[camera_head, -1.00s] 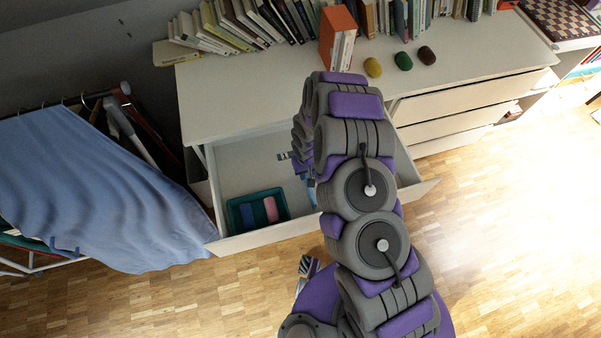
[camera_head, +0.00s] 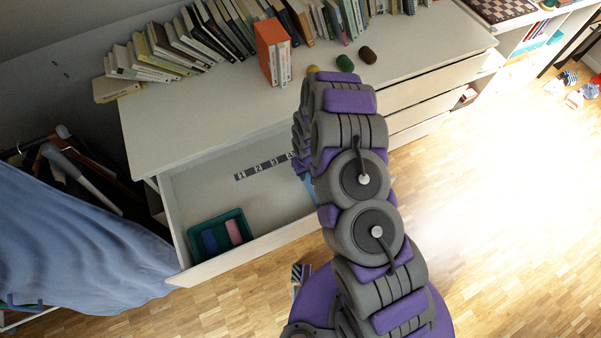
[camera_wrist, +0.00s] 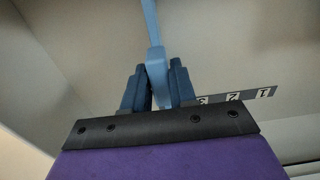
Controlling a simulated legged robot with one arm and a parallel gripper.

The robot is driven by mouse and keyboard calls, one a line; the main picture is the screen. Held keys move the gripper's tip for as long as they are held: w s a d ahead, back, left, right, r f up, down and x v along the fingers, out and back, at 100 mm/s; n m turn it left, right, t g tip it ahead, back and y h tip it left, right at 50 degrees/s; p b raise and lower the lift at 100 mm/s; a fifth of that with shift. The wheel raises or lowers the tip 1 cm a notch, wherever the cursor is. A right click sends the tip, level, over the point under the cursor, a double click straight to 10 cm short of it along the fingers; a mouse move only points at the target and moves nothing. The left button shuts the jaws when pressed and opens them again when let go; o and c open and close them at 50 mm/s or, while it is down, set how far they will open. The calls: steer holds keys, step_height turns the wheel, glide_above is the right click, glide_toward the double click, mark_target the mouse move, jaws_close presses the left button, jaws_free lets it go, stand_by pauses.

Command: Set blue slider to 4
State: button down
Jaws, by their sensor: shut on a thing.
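The blue slider (camera_wrist: 152,30) is a light blue bar in the wrist view. My gripper (camera_wrist: 157,75) has its two dark blue fingers closed around the lower end of this bar. A bit of light blue also shows beside my arm in the head view (camera_head: 309,187). A dark number strip (camera_head: 262,168) lies on the drawer floor. In the wrist view its 3, 2 and 1 (camera_wrist: 235,96) run off to the right of the fingers. Any part of the strip behind the fingers is hidden. My arm hides the gripper in the head view.
The open drawer (camera_head: 225,266) holds a teal tray (camera_head: 192,231) with a blue and a pink block. Books, an orange box (camera_head: 270,45) and small rounded objects stand on the dresser top. A blue cloth (camera_head: 70,255) hangs at the left.

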steer(key=c, duration=1.4)
jaws_free()
steer(key=shift+w+d, duration=0.15)
steer(key=shift+d, duration=0.05)
steer(key=o, duration=0.3)
steer(key=shift+w+a+f, duration=0.1)
steer(key=shift+w, duration=0.05)
steer(key=shift+o, duration=0.5)
steer(key=shift+d, duration=0.25)
steer(key=shift+a+r, duration=0.2)
steer(key=shift+a, duration=0.3)
step_height(320, 180, up, 17)
steer(key=p, duration=0.3)
steer(key=shift+d+p, duration=0.25)
steer(key=shift+p, duration=0.05)
steer(key=shift+r, duration=0.1)
